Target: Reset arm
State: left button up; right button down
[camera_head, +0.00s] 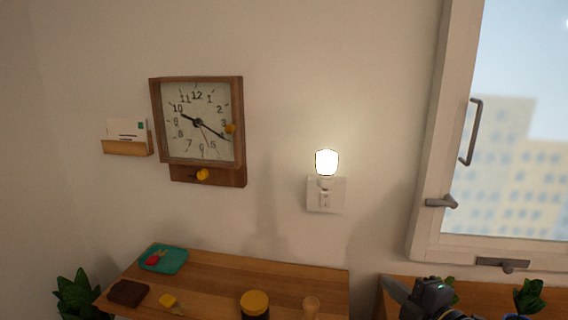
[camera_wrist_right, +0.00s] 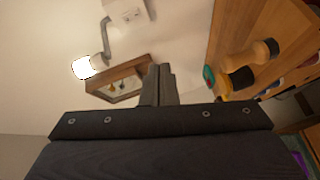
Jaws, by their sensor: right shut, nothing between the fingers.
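My right gripper (camera_head: 400,294) shows at the lower right of the head view, in front of the wooden surface under the window. It also shows in the right wrist view (camera_wrist_right: 158,72), where its two fingers are together with nothing between them. It is clear of the objects around it. My left gripper is not in either view.
A wooden counter (camera_head: 290,275) holds a yellow-lidded jar (camera_head: 255,303), a teal tray (camera_head: 163,259) and a dark brown block (camera_head: 128,292). A wall clock (camera_head: 199,123), a lit night light (camera_head: 326,163) and a window handle (camera_head: 472,132) are above. Plants (camera_head: 529,295) stand below the window.

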jog(key=s+d+f+m+g+h+p, duration=0.3)
jog(key=s+d+m+h, duration=0.5)
jog(key=m, duration=0.6)
jog(key=s+a+f+m+g+y+p, duration=0.1)
jog(key=s+a+m+g+y, duration=0.4)
jog(key=s, duration=0.9)
jog(key=a+m+g, duration=0.1)
jog(key=a+m, duration=0.1)
jog(key=a, duration=0.1)
jog(key=shift+s+f, duration=0.25)
jog(key=shift+f, duration=0.05)
jog(key=shift+a, duration=0.1)
